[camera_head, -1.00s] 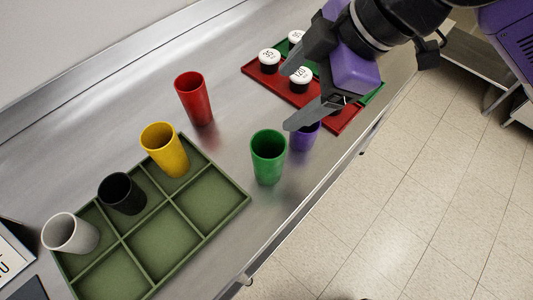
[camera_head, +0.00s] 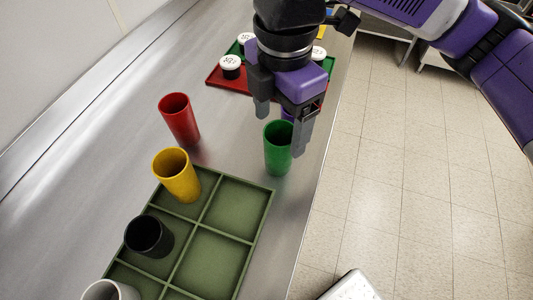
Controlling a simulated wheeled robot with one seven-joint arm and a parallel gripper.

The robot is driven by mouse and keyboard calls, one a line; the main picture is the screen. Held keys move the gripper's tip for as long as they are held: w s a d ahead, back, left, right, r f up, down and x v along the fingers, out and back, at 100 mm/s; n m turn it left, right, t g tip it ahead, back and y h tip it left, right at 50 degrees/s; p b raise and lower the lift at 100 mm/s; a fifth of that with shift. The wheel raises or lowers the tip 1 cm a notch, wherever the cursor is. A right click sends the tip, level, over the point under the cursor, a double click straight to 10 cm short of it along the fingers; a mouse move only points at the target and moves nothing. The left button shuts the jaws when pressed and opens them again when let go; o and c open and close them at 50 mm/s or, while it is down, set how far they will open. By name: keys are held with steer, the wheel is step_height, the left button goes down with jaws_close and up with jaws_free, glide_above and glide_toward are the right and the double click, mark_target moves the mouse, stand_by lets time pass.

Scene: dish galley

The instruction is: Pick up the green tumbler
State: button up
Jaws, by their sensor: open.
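The green tumbler (camera_head: 277,150) stands upright on the steel counter, just beyond the far right corner of the green divided tray (camera_head: 262,206). My gripper (camera_head: 281,130) is open, with its fingers pointing down. One finger shows at the left of the tumbler's rim and the other at its right, overlapping the tumbler in the picture. I cannot tell whether either finger touches it.
A red tumbler (camera_head: 179,119) stands on the counter to the left. The tray holds yellow (camera_head: 177,176), black (camera_head: 148,236) and white (camera_head: 108,291) tumblers. A red and green board (camera_head: 219,81) with labelled jars (camera_head: 230,67) lies behind. The counter's edge runs close on the right.

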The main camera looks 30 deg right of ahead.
mark_target(277, 134)
step_height(277, 134, down, 7)
steer(key=shift+d+b, duration=0.15)
steer(key=shift+b, duration=0.15)
steer(key=c, duration=1.5)
steer(key=shift+o, duration=0.2)
